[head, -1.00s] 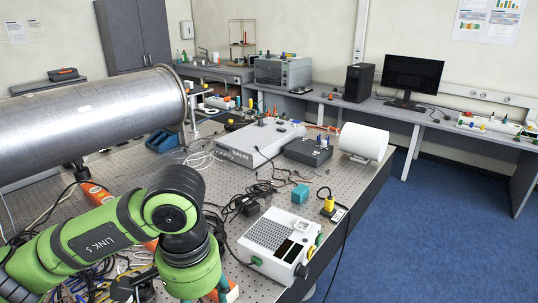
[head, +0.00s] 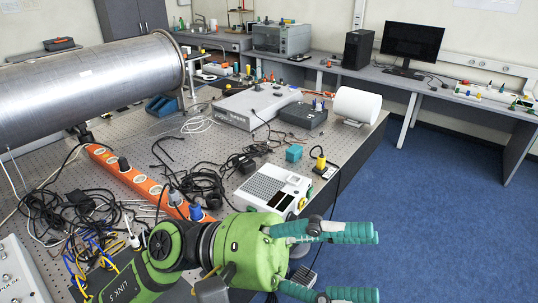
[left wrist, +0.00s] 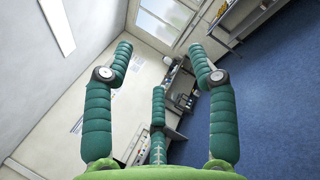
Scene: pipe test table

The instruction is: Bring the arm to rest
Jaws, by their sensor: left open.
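My left arm comes in low in the head view, its green links in front of the table. My left gripper (head: 376,263) points right, past the table's front right edge, over the blue floor. Its teal segmented fingers are spread apart with nothing between them. In the left wrist view the three fingers of the left gripper (left wrist: 159,60) stand apart and empty, with wall, window and floor beyond. Part of the gripper is cut off by the bottom of the head view. My right gripper is in neither view.
The perforated table (head: 222,150) holds a large metal pipe (head: 85,80), an orange power strip (head: 140,182), tangled black cables and a white device (head: 273,190) close behind the gripper. A white cylinder (head: 357,105) lies near the right edge. Open blue floor (head: 440,210) is at right.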

